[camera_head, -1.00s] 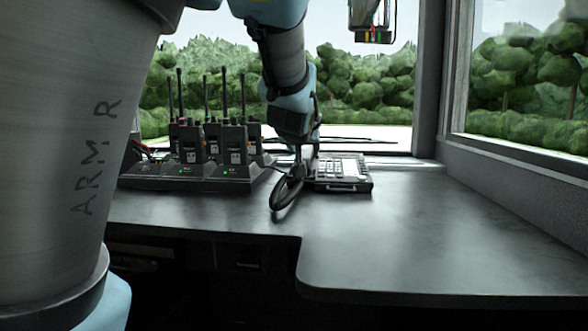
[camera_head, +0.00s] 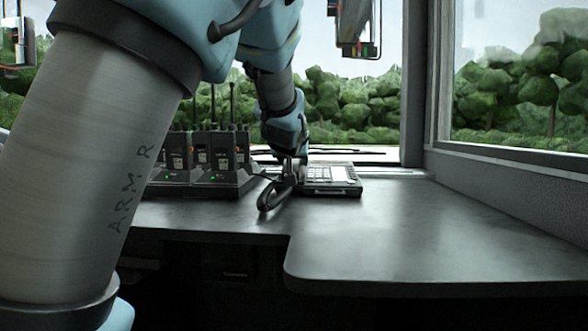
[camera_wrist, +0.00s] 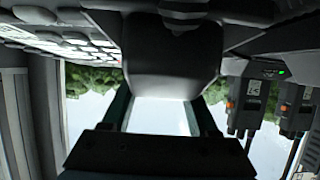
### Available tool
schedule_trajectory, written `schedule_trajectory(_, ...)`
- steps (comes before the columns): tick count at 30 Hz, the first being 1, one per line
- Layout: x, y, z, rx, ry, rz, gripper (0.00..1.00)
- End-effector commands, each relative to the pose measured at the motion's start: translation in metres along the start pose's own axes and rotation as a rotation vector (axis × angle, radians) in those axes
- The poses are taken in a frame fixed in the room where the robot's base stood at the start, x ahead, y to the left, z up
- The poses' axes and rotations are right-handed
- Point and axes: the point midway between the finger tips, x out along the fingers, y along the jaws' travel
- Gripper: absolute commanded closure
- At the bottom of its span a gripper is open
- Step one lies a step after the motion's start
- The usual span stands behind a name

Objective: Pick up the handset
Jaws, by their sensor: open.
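The black handset (camera_head: 270,197) is at the left side of the desk phone (camera_head: 332,178), its near end standing out toward the front of the desk. My gripper (camera_head: 293,170) is down at the phone's left side, right at the handset. In the wrist view, a dark block, likely the handset (camera_wrist: 170,65), lies between and just beyond my two open fingers (camera_wrist: 165,112). The phone's keys (camera_wrist: 70,38) show at upper left there. My gripper hides the handset's far part in the head view, and I cannot tell whether the fingers touch it.
A charger (camera_head: 215,184) with several upright handheld radios (camera_head: 222,152) stands close on the left. A window is behind the phone. The desk (camera_head: 400,225) is clear in front and to the right.

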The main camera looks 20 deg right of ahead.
Motion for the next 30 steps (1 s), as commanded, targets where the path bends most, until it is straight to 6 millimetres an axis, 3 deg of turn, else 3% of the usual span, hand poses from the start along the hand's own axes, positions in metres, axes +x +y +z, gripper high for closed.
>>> schedule_trajectory(6, 0.0129, -0.0008, 0.0001, -0.001, 0.000, -0.001, 0.40)
schedule_trajectory(15, 0.0137, -0.0001, -0.0001, -0.001, -0.001, 0.000, 0.41)
schedule_trajectory(30, 0.0136, -0.0002, -0.0001, -0.001, -0.001, 0.000, 0.97)
